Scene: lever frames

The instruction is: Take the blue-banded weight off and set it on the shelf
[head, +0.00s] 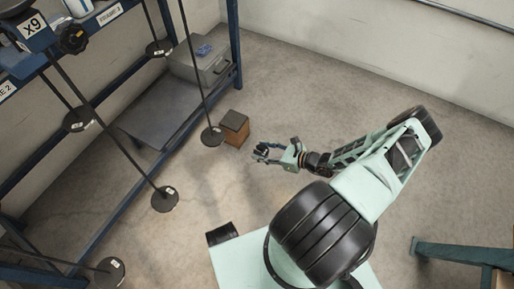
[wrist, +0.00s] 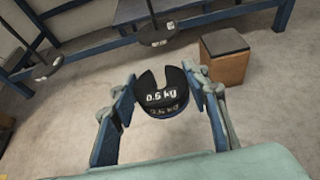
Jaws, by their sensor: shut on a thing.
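My gripper (head: 262,152) is out in front of my arm, above the floor. In the wrist view my gripper (wrist: 162,100) is shut on a black slotted weight (wrist: 152,84) marked 0.5 kg, held between its two fingers with the slot facing away. The low grey shelf (head: 150,112) of the blue rack is at the left in the head view.
Several rods with round black base plates (head: 165,198) hang along the rack. A brown box with a dark top (head: 234,130) stands on the floor close to my gripper. A grey case (head: 200,62) sits at the shelf's far end. Floor at the upper right is clear.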

